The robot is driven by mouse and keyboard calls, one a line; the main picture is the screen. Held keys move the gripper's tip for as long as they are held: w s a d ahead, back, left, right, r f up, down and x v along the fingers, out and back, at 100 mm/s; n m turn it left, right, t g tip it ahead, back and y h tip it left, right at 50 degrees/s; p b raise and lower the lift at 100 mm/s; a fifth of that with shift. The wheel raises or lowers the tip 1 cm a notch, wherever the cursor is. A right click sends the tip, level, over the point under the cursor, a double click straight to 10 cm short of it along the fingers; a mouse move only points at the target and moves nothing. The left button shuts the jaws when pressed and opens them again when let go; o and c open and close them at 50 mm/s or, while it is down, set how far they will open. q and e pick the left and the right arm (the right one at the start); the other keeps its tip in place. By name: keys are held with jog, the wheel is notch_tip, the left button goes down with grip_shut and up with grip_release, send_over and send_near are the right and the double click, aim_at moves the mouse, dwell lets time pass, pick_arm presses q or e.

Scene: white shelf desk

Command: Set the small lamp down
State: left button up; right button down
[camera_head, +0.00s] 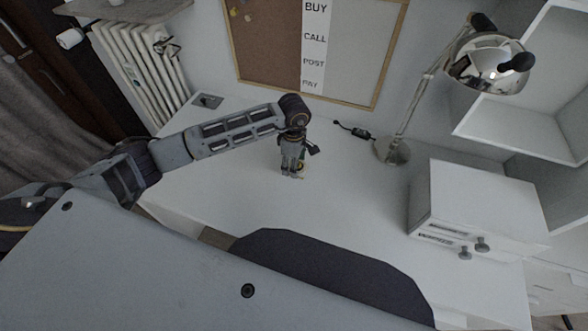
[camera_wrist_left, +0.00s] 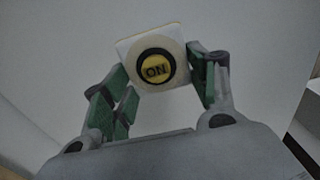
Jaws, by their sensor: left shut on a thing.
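The small lamp (camera_wrist_left: 153,66) shows in the left wrist view as a pale, squarish body with a round yellow face in a dark ring, marked "ON". My left gripper (camera_wrist_left: 158,85) is shut on it, with green-padded fingers on both sides. In the head view my left gripper (camera_head: 293,173) points down over the white desk (camera_head: 345,195), and only a small yellowish bit shows at its fingertips. I cannot tell whether the lamp touches the desk top. My right gripper is not in view.
A silver desk lamp (camera_head: 391,149) stands to the right of the gripper, with a dark cable piece (camera_head: 354,131) on the desk between them. A white drawer box (camera_head: 480,204) stands at the right. A pinboard (camera_head: 268,45) hangs behind. The desk around the gripper is clear.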

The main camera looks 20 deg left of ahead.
pick_arm(q)
jog(key=shift+f, duration=1.85)
jog(key=shift+f, duration=0.15)
jog(key=o, duration=1.1)
jog(key=shift+c, duration=0.2)
notch_tip(320, 180, up, 12)
jog(key=shift+r, duration=0.15)
